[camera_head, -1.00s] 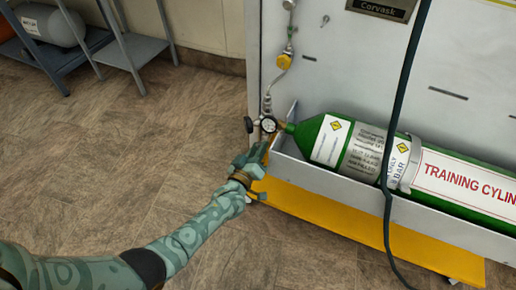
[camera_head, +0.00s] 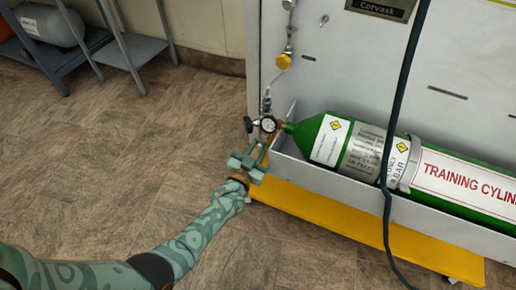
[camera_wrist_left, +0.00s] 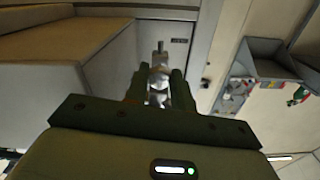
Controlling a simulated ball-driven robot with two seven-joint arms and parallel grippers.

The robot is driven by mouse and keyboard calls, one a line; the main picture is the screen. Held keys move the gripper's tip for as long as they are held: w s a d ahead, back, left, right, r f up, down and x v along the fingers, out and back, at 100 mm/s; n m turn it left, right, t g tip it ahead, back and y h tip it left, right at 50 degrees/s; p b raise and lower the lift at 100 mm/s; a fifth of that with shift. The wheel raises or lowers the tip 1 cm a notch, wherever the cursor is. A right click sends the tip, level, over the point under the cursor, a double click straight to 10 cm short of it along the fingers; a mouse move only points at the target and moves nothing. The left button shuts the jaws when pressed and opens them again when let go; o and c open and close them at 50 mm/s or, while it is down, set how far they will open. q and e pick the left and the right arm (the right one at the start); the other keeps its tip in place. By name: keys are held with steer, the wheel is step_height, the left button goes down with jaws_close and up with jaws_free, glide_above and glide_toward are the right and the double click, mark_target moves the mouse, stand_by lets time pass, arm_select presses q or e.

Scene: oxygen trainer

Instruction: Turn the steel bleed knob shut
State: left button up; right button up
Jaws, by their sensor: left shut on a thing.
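The steel bleed knob (camera_wrist_left: 159,78) shows in the left wrist view as a bright metal part between the two dark fingers. My left gripper (camera_wrist_left: 160,88) is shut on it. In the head view my left gripper (camera_head: 262,155) is just below the regulator gauge (camera_head: 268,125), at the neck end of the green cylinder (camera_head: 308,134). The hand hides the knob there, so its turn angle cannot be read. My right gripper is in neither view.
The cylinder lies in a white tray (camera_head: 345,189) on the cabinet, above a yellow base (camera_head: 330,221). A black knob (camera_head: 248,124) sits beside the gauge. A dark hose (camera_head: 388,150) hangs in front. A grey rack (camera_head: 125,50) stands at upper left; the floor between is clear.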

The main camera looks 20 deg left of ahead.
arm_select(q)
steer(key=shift+s+f+m, duration=0.15)
steer(key=shift+f+m, duration=0.1)
steer(key=shift+m, duration=0.35)
steer(key=o, duration=1)
steer(key=shift+r, duration=0.1)
